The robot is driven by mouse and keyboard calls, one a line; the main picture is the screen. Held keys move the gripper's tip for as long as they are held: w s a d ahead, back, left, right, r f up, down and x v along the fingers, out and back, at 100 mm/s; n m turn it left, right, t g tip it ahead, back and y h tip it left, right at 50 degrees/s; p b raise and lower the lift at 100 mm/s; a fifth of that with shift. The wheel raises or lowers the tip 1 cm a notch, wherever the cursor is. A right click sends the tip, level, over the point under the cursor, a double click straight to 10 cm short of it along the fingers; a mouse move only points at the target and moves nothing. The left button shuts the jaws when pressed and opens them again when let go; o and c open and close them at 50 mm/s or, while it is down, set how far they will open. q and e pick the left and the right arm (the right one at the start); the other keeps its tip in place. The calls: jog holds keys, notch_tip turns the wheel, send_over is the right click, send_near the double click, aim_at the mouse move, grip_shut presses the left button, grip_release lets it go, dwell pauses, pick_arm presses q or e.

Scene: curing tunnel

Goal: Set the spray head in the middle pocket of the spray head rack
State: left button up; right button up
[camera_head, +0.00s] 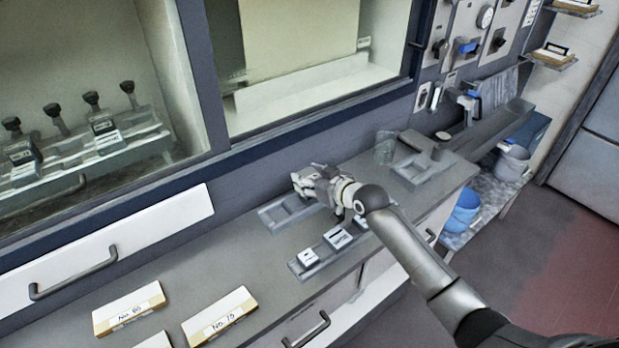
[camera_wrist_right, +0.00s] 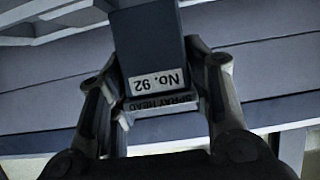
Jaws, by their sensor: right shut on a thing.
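My right gripper (camera_head: 312,184) is over the back of the grey counter, beside a low grey rack (camera_head: 270,216) with open pockets; the gripper and arm hide part of that rack. In the right wrist view, my right gripper (camera_wrist_right: 160,110) is shut on a dark blue-grey spray head (camera_wrist_right: 152,45). The spray head's white label reads "No. 92" and "SPRAY HEAD", upside down in that view. I cannot tell whether the spray head touches the rack. My left gripper is not in view.
A second grey rack (camera_head: 302,270) in front holds white-labelled blocks (camera_head: 338,237). Labelled boxes (camera_head: 129,308) lie at the front left. A clear beaker (camera_head: 385,147) and a grey stand (camera_head: 428,160) are to the right. A window frame (camera_head: 300,112) runs behind; the counter between is clear.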

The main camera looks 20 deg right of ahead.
jog(key=shift+f+b, duration=0.4)
jog(key=shift+f, duration=0.05)
dwell(0.6)
jog(key=o, duration=1.3)
jog(key=shift+o, duration=0.3)
jog(key=shift+f, duration=0.15)
jog(key=shift+s+f, duration=0.1)
jog(key=shift+s, duration=0.05)
